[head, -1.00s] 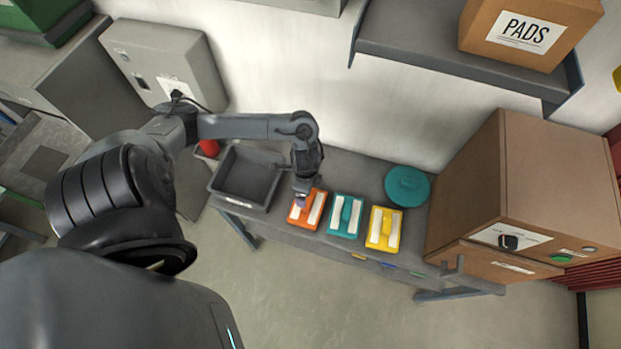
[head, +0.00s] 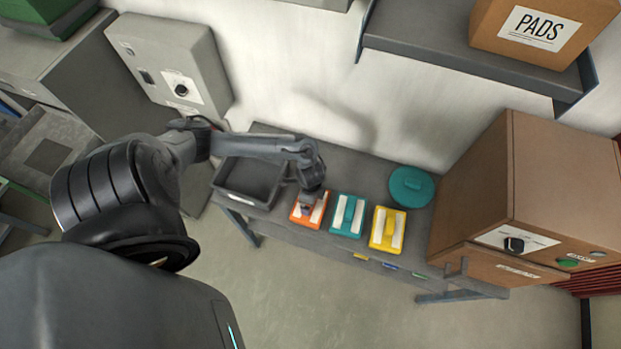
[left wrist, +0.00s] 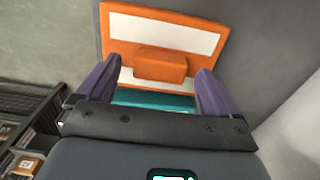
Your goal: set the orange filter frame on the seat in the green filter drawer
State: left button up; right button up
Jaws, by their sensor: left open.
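The orange filter frame (head: 298,221) lies flat on the grey bench, leftmost in a row of three frames. My left gripper (head: 309,203) is over it, pointing down. In the left wrist view the orange frame (left wrist: 160,15) shows two white pads and a raised orange grip block (left wrist: 161,65). The fingers of my left gripper (left wrist: 158,70) are open, one on each side of that block, with gaps visible. A green tag (head: 421,276) shows on the bench's front edge; I cannot tell any open drawer or seat there. My right gripper is not in view.
A teal frame (head: 347,215) and a yellow frame (head: 387,229) lie to the right of the orange one. A dark tray (head: 222,187) stands to the left. A round teal lid (head: 411,186) and a large brown cabinet (head: 474,190) are to the right.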

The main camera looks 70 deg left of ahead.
pick_arm(q)
jog(key=shift+f, duration=0.25)
jog(key=shift+c, duration=0.4)
grip_shut()
